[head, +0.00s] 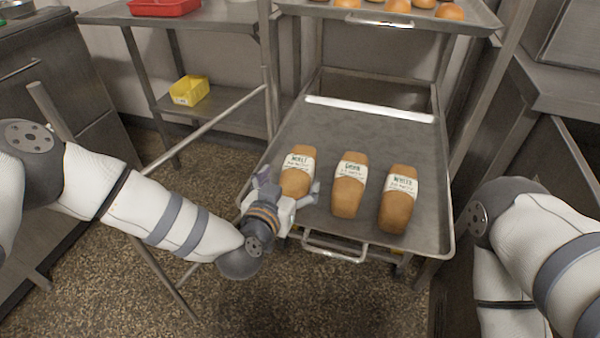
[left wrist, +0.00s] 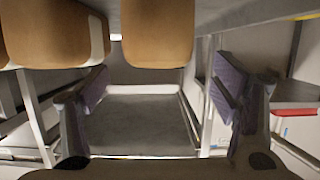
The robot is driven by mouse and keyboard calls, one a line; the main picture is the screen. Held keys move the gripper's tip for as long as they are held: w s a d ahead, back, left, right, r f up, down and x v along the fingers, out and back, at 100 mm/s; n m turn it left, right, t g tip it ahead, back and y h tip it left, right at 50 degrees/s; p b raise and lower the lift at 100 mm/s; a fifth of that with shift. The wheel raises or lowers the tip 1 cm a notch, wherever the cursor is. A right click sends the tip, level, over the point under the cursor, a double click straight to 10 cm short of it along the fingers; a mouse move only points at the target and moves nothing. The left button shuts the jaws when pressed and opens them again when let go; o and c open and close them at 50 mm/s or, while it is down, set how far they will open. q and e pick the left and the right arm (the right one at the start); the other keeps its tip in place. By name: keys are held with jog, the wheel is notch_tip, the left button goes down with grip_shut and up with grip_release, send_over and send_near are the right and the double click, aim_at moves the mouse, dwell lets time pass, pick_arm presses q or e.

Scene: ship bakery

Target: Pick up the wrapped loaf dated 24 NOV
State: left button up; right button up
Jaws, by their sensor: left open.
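Three brown loaves with white paper bands lie in a row on a metal tray (head: 385,140): the left loaf (head: 297,181), the middle loaf (head: 348,196) and the right loaf (head: 396,210). Each band has a dark heading and a smaller line beneath; I cannot read the dates for sure. My left gripper (head: 287,188) is open at the near end of the left loaf, one finger on each side. In the left wrist view, one loaf (left wrist: 157,35) shows above and between the open fingers (left wrist: 161,86); I cannot tell whether they touch it.
Another banded loaf (left wrist: 50,30) shows close at the left of the wrist view. An upper tray (head: 390,14) with round buns overhangs the back. A metal handle (head: 335,250) sits at the front. A yellow bin (head: 189,91) stands on a shelf. The tray's back half is clear.

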aim_at(297, 170)
pick_arm(q)
jog(key=x, duration=0.3)
jog(key=b+x, duration=0.1)
jog(key=x, duration=0.1)
jog(key=shift+w+f, duration=0.3)
jog(key=shift+f, duration=0.05)
jog(key=shift+w+d, duration=0.15)
jog(key=shift+w, duration=0.25)
jog(key=shift+r, duration=0.1)
jog(key=c, duration=1.4)
